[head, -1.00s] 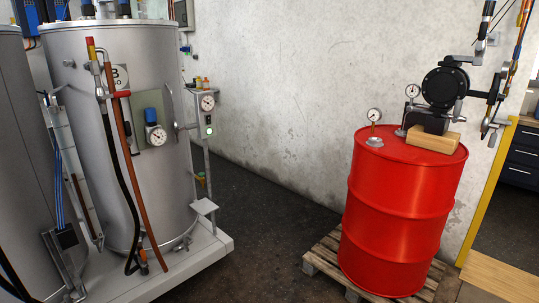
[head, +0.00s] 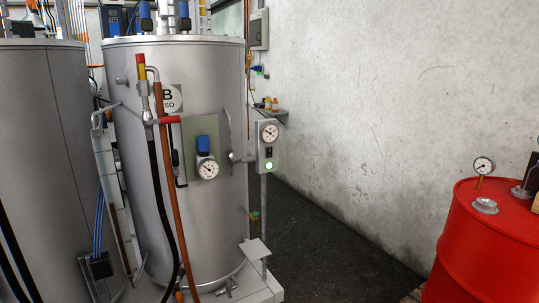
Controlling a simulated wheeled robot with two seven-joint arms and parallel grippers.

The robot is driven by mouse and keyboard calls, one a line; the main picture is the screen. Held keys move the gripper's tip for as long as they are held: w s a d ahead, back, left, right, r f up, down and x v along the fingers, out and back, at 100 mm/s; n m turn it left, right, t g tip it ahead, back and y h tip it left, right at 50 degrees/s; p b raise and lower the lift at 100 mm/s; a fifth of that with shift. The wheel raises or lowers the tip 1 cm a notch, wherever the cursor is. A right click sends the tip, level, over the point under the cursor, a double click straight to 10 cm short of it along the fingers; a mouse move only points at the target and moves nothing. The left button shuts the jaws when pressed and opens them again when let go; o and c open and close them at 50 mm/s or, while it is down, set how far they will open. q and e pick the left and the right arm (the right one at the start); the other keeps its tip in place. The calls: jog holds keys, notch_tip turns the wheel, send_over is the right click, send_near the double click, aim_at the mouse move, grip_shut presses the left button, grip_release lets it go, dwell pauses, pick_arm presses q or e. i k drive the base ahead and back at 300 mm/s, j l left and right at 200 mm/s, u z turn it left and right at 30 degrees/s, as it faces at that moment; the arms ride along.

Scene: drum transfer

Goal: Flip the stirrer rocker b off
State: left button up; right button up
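The steel tank marked B (head: 218,95) stands left of centre in the head view. A small grey control box (head: 267,147) is mounted at its right side on a post. The box carries a round dial (head: 269,132) at the top, a small dark rocker switch (head: 269,152) below it and a lit green lamp (head: 269,166) at the bottom. The rocker is too small to tell which way it is tipped. Neither of my grippers is in view.
A red drum (head: 485,250) stands at the right edge, with a gauge (head: 483,166) on top. A small grey step plate (head: 255,249) juts out below the control box. Dark floor (head: 335,250) lies open between tank and drum. Hoses hang down the tank front.

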aim_at(268, 150)
jog(key=i+l, duration=0.2)
jog(key=i, duration=0.65)
jog(key=i+l+z, duration=0.1)
jog(key=i, duration=0.75)
jog(key=i+l, duration=0.2)
jog(key=i, duration=0.6)
